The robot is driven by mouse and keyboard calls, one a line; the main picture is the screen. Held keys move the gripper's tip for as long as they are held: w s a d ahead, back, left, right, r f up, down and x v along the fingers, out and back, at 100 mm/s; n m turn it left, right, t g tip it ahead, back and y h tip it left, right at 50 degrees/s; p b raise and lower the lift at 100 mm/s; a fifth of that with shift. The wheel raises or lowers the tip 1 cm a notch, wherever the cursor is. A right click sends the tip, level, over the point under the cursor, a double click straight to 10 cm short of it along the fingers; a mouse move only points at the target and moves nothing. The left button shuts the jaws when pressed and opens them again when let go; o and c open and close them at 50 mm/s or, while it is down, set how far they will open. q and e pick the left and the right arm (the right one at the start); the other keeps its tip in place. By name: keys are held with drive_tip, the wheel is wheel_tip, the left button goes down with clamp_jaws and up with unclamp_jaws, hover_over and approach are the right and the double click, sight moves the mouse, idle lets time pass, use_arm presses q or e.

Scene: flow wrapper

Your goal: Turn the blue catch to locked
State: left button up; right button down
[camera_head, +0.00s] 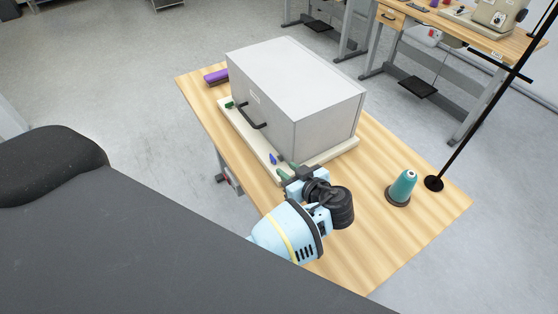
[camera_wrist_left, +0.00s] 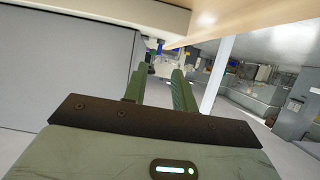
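The blue catch (camera_head: 272,158) is small and sits on the cream base (camera_head: 240,130) along the near side of the large grey box (camera_head: 295,85). My left gripper (camera_head: 286,171) has green fingers and is just to the lower right of the catch, at the near corner of the base. In the left wrist view the two fingers (camera_wrist_left: 158,88) stand apart with nothing gripped. A small blue part, seemingly the catch (camera_wrist_left: 158,48), shows beyond the fingertips, apart from them. The catch's exact angle is too small to tell. My right gripper is not in view.
A black handle (camera_head: 253,116) sticks out of the box's near face. A small green part (camera_head: 229,105) is at the base's left end. A purple object (camera_head: 215,76) lies behind it. A teal thread cone (camera_head: 403,186) and a black pole (camera_head: 434,182) stand at the right.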

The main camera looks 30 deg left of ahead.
sight(275, 161)
use_arm(q)
drive_tip(key=b+x, duration=0.1)
drive_tip(key=x, duration=0.5)
drive_tip(key=shift+a+f, duration=0.1)
drive_tip(key=shift+f, duration=0.1)
drive_tip(key=shift+w, duration=0.15)
drive_tip(key=shift+c, duration=0.5)
clamp_jaws()
